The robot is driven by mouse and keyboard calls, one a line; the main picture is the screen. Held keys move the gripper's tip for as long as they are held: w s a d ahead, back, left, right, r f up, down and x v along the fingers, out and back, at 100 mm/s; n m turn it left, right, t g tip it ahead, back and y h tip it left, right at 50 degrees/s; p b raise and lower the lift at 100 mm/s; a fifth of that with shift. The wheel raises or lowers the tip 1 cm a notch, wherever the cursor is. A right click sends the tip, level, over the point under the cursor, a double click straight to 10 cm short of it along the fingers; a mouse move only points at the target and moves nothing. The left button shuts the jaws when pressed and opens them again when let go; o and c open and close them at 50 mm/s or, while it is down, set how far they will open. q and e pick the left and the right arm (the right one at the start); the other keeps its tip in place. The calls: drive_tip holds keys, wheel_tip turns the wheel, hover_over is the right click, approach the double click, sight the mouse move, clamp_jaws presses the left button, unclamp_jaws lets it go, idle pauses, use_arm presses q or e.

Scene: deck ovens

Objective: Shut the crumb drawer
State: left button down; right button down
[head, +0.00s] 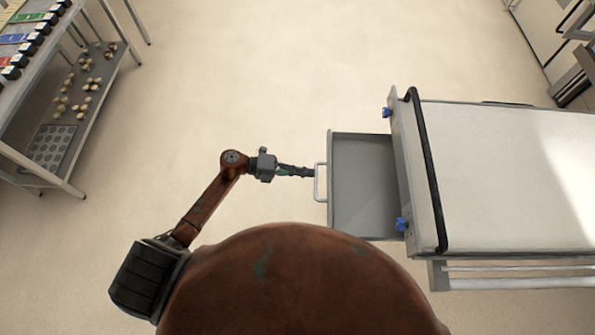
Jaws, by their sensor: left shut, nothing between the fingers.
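The crumb drawer (362,180) is a grey, shallow, empty-looking tray pulled out to the left from under the white deck oven (500,170). Its pale bar handle (317,182) is on the drawer's left front face. My left gripper (311,173) is shut and empty, with its fingertips at the handle. I cannot tell from above whether they touch it. My right gripper is not in view.
The oven has a long black bar handle (428,170) and blue knobs (402,224) on its left side. A metal rack (75,110) with goods stands at the upper left. The floor between is clear.

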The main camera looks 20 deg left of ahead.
use_arm(q)
drive_tip(key=b, duration=0.1)
approach(367, 178)
drive_tip(key=w+d, duration=0.1)
drive_tip(key=d, duration=0.3)
drive_tip(key=w+d, duration=0.1)
drive_tip(key=d, duration=0.4)
drive_tip(key=w+d+r, duration=0.1)
drive_tip(key=w+d, duration=0.1)
drive_tip(key=d, duration=0.3)
drive_tip(key=shift+d, duration=0.2)
drive_tip(key=shift+r, duration=0.15)
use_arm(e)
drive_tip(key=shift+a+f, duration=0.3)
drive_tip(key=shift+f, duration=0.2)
use_arm(q)
drive_tip(key=shift+d, duration=0.1)
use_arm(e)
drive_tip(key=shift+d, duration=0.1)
